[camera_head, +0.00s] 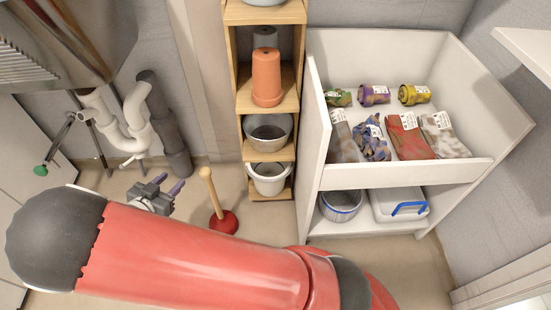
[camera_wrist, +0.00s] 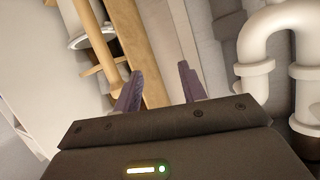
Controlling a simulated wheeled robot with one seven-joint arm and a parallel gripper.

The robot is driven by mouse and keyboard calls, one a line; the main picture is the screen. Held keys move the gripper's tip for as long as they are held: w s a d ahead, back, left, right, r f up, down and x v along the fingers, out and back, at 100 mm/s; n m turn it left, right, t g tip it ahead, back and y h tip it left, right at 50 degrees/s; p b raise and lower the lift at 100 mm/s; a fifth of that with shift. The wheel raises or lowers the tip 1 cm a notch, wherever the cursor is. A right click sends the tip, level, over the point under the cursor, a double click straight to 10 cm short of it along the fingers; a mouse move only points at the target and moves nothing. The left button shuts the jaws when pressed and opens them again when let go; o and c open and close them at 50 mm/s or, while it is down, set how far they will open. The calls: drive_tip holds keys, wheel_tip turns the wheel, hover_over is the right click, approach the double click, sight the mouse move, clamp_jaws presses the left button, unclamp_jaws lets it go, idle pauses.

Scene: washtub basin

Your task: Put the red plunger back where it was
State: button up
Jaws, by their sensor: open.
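The red plunger (camera_head: 223,222) stands on the floor in the head view, left of the narrow wooden shelf. Its red cup is down and its wooden handle leans up to the left. My gripper (camera_head: 170,182) is to the left of the handle, apart from it, and is open and empty. In the wrist view, the two purple-grey fingers of my gripper (camera_wrist: 160,70) are spread with nothing between them.
The wooden shelf (camera_head: 245,103) holds orange pots (camera_head: 266,78) and buckets. A white open cabinet (camera_head: 400,175) with gloves and rolled items stands right. White drain pipes (camera_head: 128,140) hang under the basin (camera_head: 70,45) at left. Bare floor lies around the plunger.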

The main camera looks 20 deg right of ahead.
drive_tip(key=w+r+n+y, duration=0.1)
drive_tip(key=w+r+y, duration=0.4)
drive_tip(key=w+r, duration=0.1)
drive_tip(key=s+d+r+n+g+y, duration=0.1)
drive_tip(key=s+d+r+n+y, duration=0.2)
drive_tip(key=r, duration=0.4)
drive_tip(key=d+r+n+y, duration=0.1)
drive_tip(key=d+r+y, duration=0.1)
drive_tip(key=r+y, duration=0.4)
drive_tip(key=s+d+r+n+g+h, duration=0.2)
drive_tip(key=s+d, duration=0.7)
drive_tip(key=s, duration=0.3)
drive_tip(key=s+d+r+n+g+h, duration=0.2)
drive_tip(key=s+d+h, duration=0.1)
drive_tip(key=s+d, duration=0.6)
drive_tip(key=s, duration=0.3)
drive_tip(key=shift+d, duration=0.4)
drive_tip(key=shift+r, duration=0.2)
wheel_tip(320, 180, up, 10)
drive_tip(key=p, duration=1)
drive_tip(key=shift+r+p, duration=0.2)
drive_tip(key=shift+p, duration=0.1)
